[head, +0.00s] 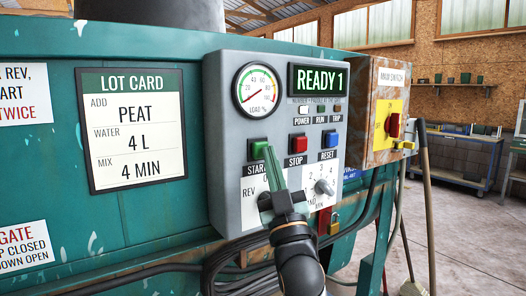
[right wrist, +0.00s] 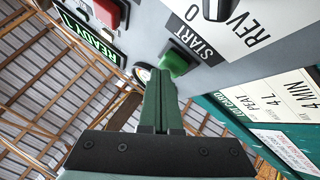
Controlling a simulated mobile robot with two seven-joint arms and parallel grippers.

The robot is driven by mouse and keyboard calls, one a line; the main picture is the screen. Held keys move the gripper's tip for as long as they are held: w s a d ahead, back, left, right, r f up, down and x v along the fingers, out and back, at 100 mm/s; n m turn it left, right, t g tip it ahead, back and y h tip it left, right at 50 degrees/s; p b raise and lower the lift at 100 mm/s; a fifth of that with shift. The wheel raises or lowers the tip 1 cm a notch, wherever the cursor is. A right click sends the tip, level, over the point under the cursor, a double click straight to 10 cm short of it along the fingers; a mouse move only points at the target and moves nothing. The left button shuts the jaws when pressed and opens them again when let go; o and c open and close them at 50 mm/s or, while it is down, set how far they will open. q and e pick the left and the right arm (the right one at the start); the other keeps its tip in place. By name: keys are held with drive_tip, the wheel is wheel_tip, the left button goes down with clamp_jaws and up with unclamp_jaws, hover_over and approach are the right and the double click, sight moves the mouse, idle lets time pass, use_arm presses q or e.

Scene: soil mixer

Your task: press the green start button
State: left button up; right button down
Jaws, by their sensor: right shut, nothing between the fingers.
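The green start button (head: 257,149) is at the left of the button row on the grey control box, above a START label. It also shows in the right wrist view (right wrist: 180,61). My right gripper (head: 268,150) is shut and empty, its green fingers pointing at the button. The fingertips overlap the button's edge in both views; I cannot tell whether they touch it. The display (head: 318,79) reads READY 1. My left gripper is not in view.
The red stop button (head: 298,144) and blue reset button (head: 330,139) sit to the right. A minutes knob (head: 323,187) is below; the REV knob is hidden by my gripper in the head view. A main switch (head: 393,125) is on a rusty box (head: 364,95) at right.

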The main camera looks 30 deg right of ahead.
drive_tip(key=shift+w, duration=0.25)
drive_tip(key=shift+s, duration=0.15)
idle(0.4)
drive_tip(key=shift+s, duration=0.75)
drive_tip(key=shift+s+d, duration=0.1)
drive_tip(key=s+p, duration=0.1)
drive_tip(key=s, duration=0.3)
drive_tip(key=shift+s+d, duration=0.15)
drive_tip(key=shift+s, duration=0.25)
idle(0.5)
